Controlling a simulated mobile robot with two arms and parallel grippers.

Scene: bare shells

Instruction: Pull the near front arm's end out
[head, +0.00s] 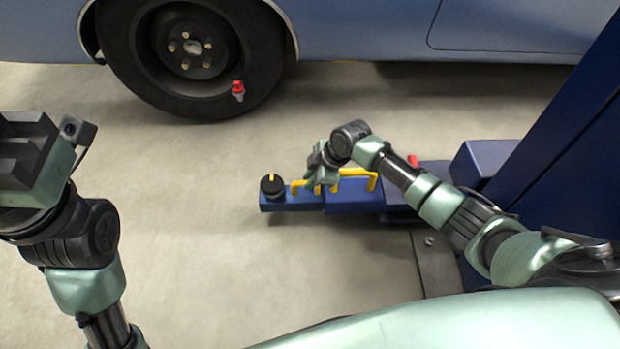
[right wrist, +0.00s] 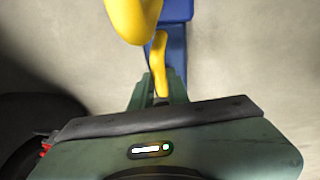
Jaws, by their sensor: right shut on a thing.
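The near front arm is a low blue beam (head: 350,207) reaching left from the lift post, just above the floor. Its narrower end section (head: 282,205) sticks out at the left and carries a round black pad (head: 272,186) with a yellow mark. A yellow handle (head: 298,186) rises from the end section; it also shows in the right wrist view (right wrist: 159,62). My right gripper (head: 318,178) is shut on this handle, its fingers partly hiding it. Another yellow handle (head: 372,178) stands farther right on the beam. My left gripper (head: 25,150) is raised at the left edge, its fingertips unclear.
A blue car (head: 380,30) stands behind, its dark wheel (head: 190,60) bearing a small red-and-grey piece (head: 238,90). The blue lift post (head: 570,140) rises at the right. The floor left of the pad is clear.

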